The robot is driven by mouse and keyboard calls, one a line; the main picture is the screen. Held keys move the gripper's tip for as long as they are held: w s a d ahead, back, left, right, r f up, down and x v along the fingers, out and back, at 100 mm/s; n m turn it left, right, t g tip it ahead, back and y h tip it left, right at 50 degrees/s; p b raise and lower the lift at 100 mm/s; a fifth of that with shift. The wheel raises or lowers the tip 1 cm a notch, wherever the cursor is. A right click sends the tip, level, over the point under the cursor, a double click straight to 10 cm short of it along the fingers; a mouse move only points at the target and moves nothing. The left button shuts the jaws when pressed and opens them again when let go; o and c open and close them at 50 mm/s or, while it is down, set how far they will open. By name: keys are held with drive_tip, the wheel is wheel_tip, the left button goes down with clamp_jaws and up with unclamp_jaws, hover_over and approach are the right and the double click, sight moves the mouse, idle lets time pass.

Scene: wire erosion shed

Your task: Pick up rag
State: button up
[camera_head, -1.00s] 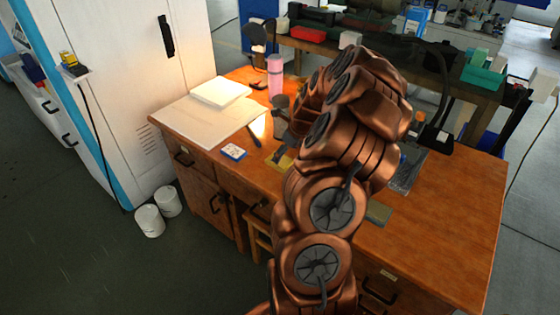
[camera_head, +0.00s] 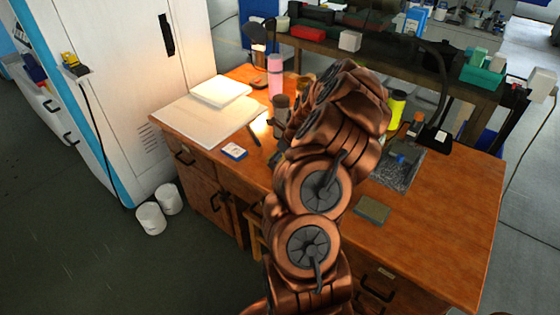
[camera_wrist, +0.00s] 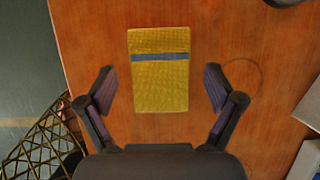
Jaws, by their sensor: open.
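The rag looks like a flat yellow cloth (camera_wrist: 158,88) with a blue-grey stripe across its upper part. It lies on the brown wooden desk top in the wrist view. My gripper (camera_wrist: 160,90) is open, with one finger to the left of the rag and one to the right. Bare wood shows between each finger and the cloth, and nothing is held. How high the fingers are above the desk is hard to tell. In the head view my arm hides the rag.
The desk (camera_head: 440,235) holds a grey-green pad (camera_head: 371,210), a dark tray (camera_head: 400,172), a pink bottle (camera_head: 275,75), white boards (camera_head: 205,118) and a small blue-white box (camera_head: 234,151). A wire-mesh object (camera_wrist: 40,145) stands below the desk edge. The desk's right front is clear.

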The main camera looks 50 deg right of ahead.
drive_tip(key=shift+f, duration=0.2)
idle(0.4)
drive_tip(key=c, duration=1.1)
